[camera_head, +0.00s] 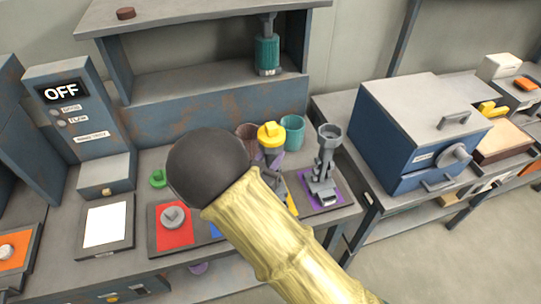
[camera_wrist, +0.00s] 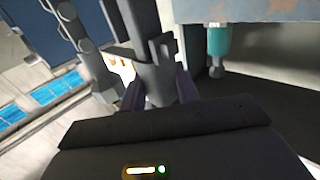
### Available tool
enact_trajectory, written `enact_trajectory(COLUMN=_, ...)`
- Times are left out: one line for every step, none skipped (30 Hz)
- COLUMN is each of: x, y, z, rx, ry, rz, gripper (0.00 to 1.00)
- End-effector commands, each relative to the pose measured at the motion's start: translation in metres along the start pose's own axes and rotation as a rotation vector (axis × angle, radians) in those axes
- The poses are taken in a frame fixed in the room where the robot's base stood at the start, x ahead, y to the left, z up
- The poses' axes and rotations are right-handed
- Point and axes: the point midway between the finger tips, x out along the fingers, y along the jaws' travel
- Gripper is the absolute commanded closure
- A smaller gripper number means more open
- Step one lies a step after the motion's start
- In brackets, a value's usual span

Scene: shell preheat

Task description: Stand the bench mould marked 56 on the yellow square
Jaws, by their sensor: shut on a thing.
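My gripper shows in the wrist view (camera_wrist: 158,88), with purple fingers shut on a grey mould (camera_wrist: 155,72). Its number is not readable. In the head view the fingers show as a purple patch (camera_head: 277,159) beyond my arm, which hides much of the hand and mould. The yellow square (camera_head: 292,205) shows only as a sliver beside my arm. The held mould is close to it; I cannot tell whether it touches. Another grey mould (camera_head: 323,170) stands upright on the purple square (camera_head: 338,187) to the right, with an unreadable label.
A red square (camera_head: 164,237) holds a grey round piece (camera_head: 173,217); a blue square (camera_head: 214,231) is mostly hidden. Brown (camera_head: 245,132) and teal (camera_head: 292,130) cups stand behind. A teal-bodied item (camera_head: 267,54) stands on the shelf (camera_head: 190,68). A blue box oven (camera_head: 415,130) stands right.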

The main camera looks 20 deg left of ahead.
Motion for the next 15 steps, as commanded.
enact_trajectory(x=0.0004, y=0.0001, z=0.0013, rx=0.001, ry=0.002, rz=0.001, gripper=1.0)
enact_trajectory(x=0.0004, y=0.0001, z=0.0021, rx=0.001, ry=0.002, rz=0.001, gripper=1.0)
enact_trajectory(x=0.0001, y=0.0, z=0.0027, rx=0.0, ry=0.0, rz=0.0, gripper=0.65)
enact_trajectory(x=0.0001, y=0.0, z=0.0023, rx=0.0, ry=0.0, rz=0.0, gripper=0.59)
enact_trajectory(x=0.0001, y=0.0001, z=0.0022, rx=0.0, ry=0.0, rz=0.0, gripper=0.53)
enact_trajectory(x=0.0001, y=0.0001, z=0.0022, rx=0.0, ry=0.0, rz=0.0, gripper=0.47)
enact_trajectory(x=0.0002, y=0.0001, z=0.0022, rx=0.0, ry=0.0, rz=0.0, gripper=0.47)
enact_trajectory(x=0.0002, y=0.0002, z=0.0022, rx=0.0, ry=0.0, rz=0.0, gripper=0.47)
enact_trajectory(x=0.0002, y=0.0002, z=0.0022, rx=0.0, ry=0.0, rz=0.0, gripper=0.47)
enact_trajectory(x=0.0002, y=0.0002, z=0.0021, rx=0.0, ry=0.0, rz=0.0, gripper=0.47)
enact_trajectory(x=0.0002, y=0.0002, z=0.0021, rx=0.0, ry=0.0, rz=0.0, gripper=0.47)
enact_trajectory(x=0.0002, y=0.0002, z=0.0021, rx=0.0, ry=0.0, rz=0.0, gripper=0.47)
enact_trajectory(x=0.0002, y=0.0002, z=0.0021, rx=0.0, ry=0.0, rz=0.0, gripper=0.47)
enact_trajectory(x=0.0002, y=0.0002, z=0.0018, rx=0.0, ry=0.0, rz=0.0, gripper=0.47)
enact_trajectory(x=0.0002, y=0.0002, z=0.001, rx=0.0, ry=0.0, rz=0.0, gripper=0.47)
